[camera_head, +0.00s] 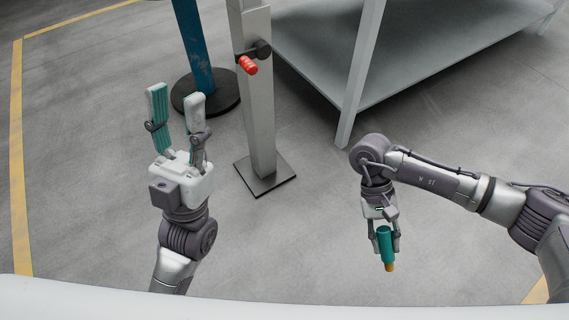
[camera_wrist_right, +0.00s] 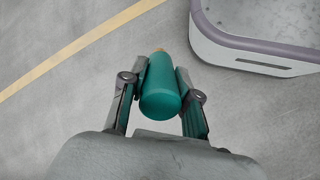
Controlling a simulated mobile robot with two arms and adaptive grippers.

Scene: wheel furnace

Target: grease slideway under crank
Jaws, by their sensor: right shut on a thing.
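My right gripper (camera_head: 385,238) is shut on a green bottle (camera_head: 386,246) with an orange tip that points down. The bottle also shows in the right wrist view (camera_wrist_right: 160,92), between the two fingers. My left gripper (camera_head: 176,98) is open and empty, with its fingers pointing up, left of the grey post. The crank (camera_head: 248,65), with a red handle on a black hub, sits on the grey post (camera_head: 258,110). The slideway under the crank cannot be made out clearly; the post's front face below it is bare metal. Both grippers are apart from the crank.
A blue post on a round black base (camera_head: 206,92) stands behind my left gripper. A grey table with a lower shelf (camera_head: 400,50) stands at the back right, its near leg close to my right arm.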

